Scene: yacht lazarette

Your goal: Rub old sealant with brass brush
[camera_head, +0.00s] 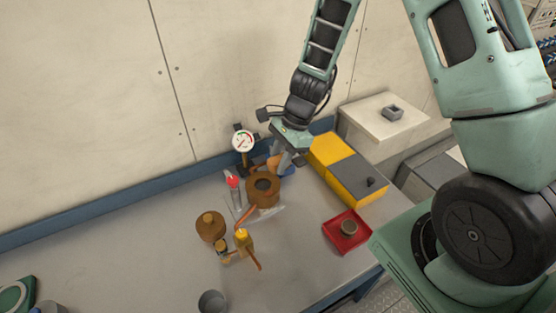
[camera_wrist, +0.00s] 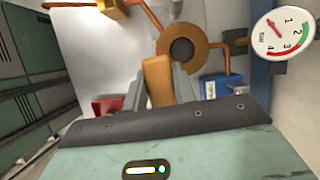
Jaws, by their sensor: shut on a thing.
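My gripper (camera_head: 283,164) is shut on a tan, wooden-looking block (camera_wrist: 157,80), which looks like the brush's handle. Its bristles are hidden in both views. In the head view the block (camera_head: 273,162) shows just left of the fingers. A brown, brass-coloured round fitting (camera_head: 262,198) with a dark central opening stands on the bench just in front of and below the gripper. In the wrist view the fitting (camera_wrist: 202,51) lies just beyond the block. I cannot tell whether brush and fitting touch. No sealant can be told apart from the dark opening.
A yellow-grey box (camera_head: 335,150) and red tray (camera_head: 340,240) are right. The bench's front left is mostly clear.

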